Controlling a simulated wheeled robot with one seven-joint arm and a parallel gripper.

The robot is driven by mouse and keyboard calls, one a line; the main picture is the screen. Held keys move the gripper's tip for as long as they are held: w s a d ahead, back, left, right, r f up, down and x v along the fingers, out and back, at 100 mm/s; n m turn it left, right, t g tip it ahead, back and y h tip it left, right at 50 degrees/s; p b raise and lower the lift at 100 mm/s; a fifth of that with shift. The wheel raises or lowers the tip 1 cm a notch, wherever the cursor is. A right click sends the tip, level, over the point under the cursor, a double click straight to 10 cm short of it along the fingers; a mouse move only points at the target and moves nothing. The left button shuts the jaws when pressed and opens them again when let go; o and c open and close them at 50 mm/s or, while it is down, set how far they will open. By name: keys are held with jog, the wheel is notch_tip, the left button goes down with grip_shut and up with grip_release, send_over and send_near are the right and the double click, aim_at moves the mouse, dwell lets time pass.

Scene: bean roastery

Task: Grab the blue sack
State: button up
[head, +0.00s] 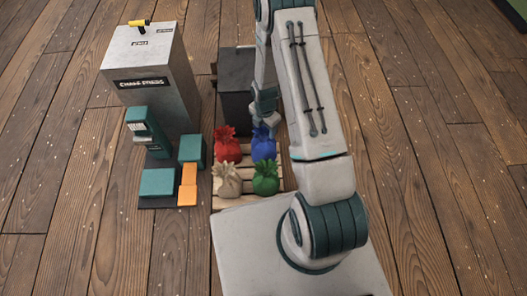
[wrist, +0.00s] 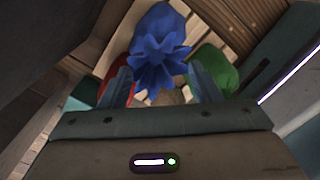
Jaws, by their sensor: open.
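The blue sack (head: 263,145) stands on a wooden pallet (head: 250,192), at the back right of a group of sacks. In the wrist view the blue sack (wrist: 160,50) is near the top middle, its gathered top between and just beyond my open fingers. My gripper (wrist: 163,82) is open and empty; its two fingers are to the left and right of the sack's ruffled neck. I cannot tell whether they touch it. In the head view my gripper (head: 268,112) is close behind and above the sack, partly hidden by my arm.
A red sack (head: 227,145) is left of the blue one, a green sack (head: 265,178) in front, and a beige sack (head: 227,180) diagonally front left. A dark box (head: 235,88) stands behind the pallet. A grey chaff press (head: 152,75) and teal machine (head: 147,130) stand left.

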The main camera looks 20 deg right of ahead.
aim_at(264, 132)
jog(key=f+b, duration=0.1)
jog(key=f, duration=0.1)
jog(key=f+b, duration=0.1)
jog(key=f, duration=0.1)
jog(key=shift+w+a+f, duration=0.1)
jog(key=shift+w+f, duration=0.05)
jog(key=shift+w, duration=0.05)
grip_shut()
dwell(1.2)
